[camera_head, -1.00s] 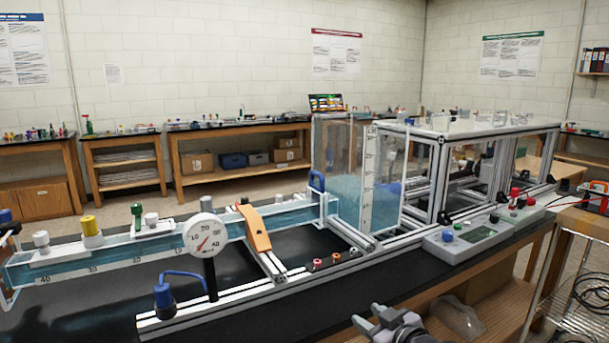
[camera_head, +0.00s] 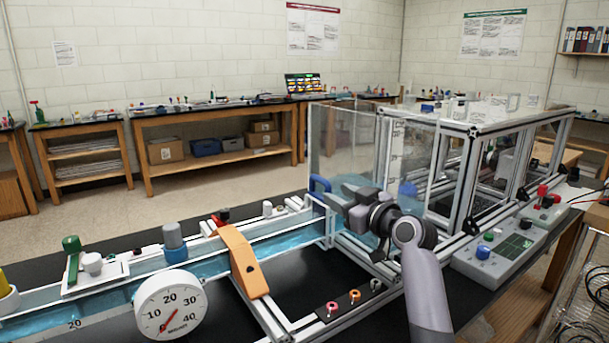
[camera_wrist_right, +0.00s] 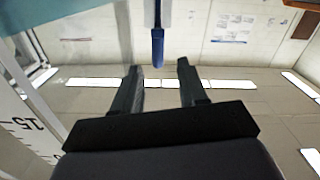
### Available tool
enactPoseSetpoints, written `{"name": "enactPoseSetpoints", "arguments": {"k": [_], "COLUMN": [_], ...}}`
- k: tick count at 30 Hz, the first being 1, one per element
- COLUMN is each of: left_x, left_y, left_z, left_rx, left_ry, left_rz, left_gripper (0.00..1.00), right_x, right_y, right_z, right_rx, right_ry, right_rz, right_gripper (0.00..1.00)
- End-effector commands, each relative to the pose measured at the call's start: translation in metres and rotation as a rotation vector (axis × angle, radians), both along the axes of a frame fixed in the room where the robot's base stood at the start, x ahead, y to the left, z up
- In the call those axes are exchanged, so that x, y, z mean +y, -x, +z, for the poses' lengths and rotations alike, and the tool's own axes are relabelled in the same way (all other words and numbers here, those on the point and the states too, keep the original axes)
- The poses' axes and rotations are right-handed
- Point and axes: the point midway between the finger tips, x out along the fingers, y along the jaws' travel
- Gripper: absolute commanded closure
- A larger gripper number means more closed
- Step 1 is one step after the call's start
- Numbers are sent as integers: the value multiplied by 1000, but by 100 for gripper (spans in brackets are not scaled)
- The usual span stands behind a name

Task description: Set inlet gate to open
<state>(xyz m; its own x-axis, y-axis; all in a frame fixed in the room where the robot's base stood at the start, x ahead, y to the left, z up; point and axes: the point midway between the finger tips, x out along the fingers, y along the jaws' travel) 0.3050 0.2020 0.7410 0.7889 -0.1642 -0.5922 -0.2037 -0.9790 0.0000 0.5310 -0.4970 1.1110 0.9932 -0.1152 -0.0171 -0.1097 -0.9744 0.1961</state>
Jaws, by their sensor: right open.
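The blue handle (camera_head: 319,184), which looks like the inlet gate's, stands at the top of the channel's end, beside the clear water tank. It also shows in the right wrist view as a blue bar (camera_wrist_right: 157,45) hanging from a pale strip, just beyond and between my fingertips. My right gripper (camera_head: 338,197) is open and empty, just right of the handle in the head view. In the right wrist view the two dark fingers (camera_wrist_right: 158,78) are spread with a clear gap. Contact with the handle cannot be told. My left gripper is out of view.
The clear tank (camera_head: 335,145) stands behind my gripper. An orange clamp (camera_head: 243,260) crosses the channel, and a round dial gauge (camera_head: 171,305) stands in front. A control box (camera_head: 500,250) sits at the right.

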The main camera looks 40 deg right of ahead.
Motion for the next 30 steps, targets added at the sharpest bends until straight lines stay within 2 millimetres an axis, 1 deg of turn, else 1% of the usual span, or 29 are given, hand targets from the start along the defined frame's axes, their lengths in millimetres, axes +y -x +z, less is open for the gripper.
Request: {"name": "enactPoseSetpoints", "arguments": {"k": [3, 8, 21, 25, 30], "left_x": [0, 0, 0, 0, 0], "left_y": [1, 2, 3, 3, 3], "left_z": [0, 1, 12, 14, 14], "left_rx": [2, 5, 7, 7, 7], "left_ry": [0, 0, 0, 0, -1], "left_rz": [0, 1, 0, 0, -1], "left_gripper": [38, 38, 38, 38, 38], "right_x": [-3, -5, -10, -11, -11], "right_y": [1, -5, -56, -65, -70], "right_z": [6, 9, 9, 8, 7], "right_rx": [-13, -16, -16, -16, -14], "right_ry": [0, -1, -2, -1, 0], "right_rz": [0, 0, 0, 0, 0], "right_gripper": [58, 58, 58, 58, 58]}}
